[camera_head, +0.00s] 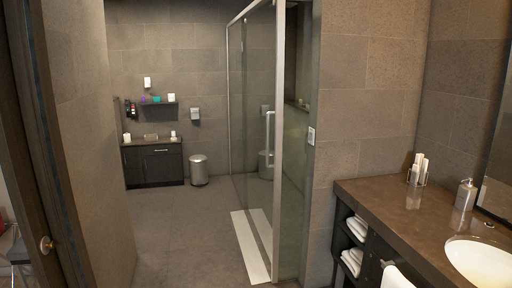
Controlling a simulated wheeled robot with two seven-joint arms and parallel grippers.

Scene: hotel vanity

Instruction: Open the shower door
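The shower door (257,120) is a tall glass panel with a pale metal frame in the middle of the head view. A vertical handle (269,132) is on the glass near its near edge post. Whether the door is shut or ajar I cannot tell. Another strip of glass (294,190) shows to the right of the post, against the wall. Neither of my grippers is in the head view.
A brown vanity counter (390,203) with a white basin (478,264) fills the right. A dark cabinet (153,163) and metal bin (199,170) stand at the back. A pale floor strip (243,248) lies beside the door. The floor (185,235) left of it is clear.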

